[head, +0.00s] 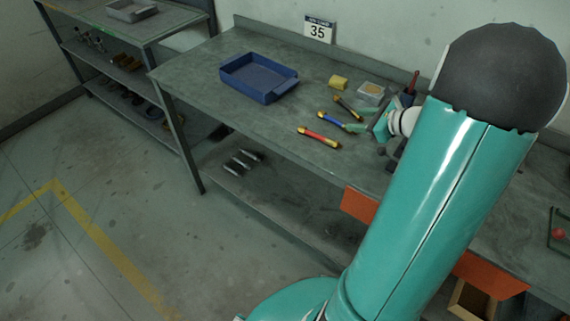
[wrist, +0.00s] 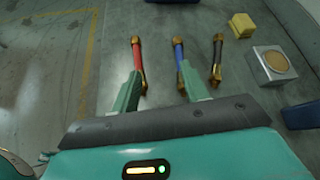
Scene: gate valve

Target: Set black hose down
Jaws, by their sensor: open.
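The black hose (head: 348,109) has brass ends and lies on the grey bench top; it also shows in the wrist view (wrist: 217,60), right of my gripper's right finger and apart from it. My gripper (wrist: 159,75) is open, with nothing held between its two green fingers. A blue hose (wrist: 179,55) lies by the right fingertip; whether they touch I cannot tell. A red hose (wrist: 137,60) lies by the left fingertip. In the head view the red hose (head: 320,138) and blue hose (head: 330,121) lie left of my gripper, which my arm partly hides.
A blue tray (head: 258,78) stands farther left on the bench (head: 205,62). A yellow block (head: 338,82) and a metal box with a round tan top (wrist: 274,64) sit beyond the hoses. A blue object (wrist: 301,115) is at the wrist view's right. Bench space between tray and hoses is clear.

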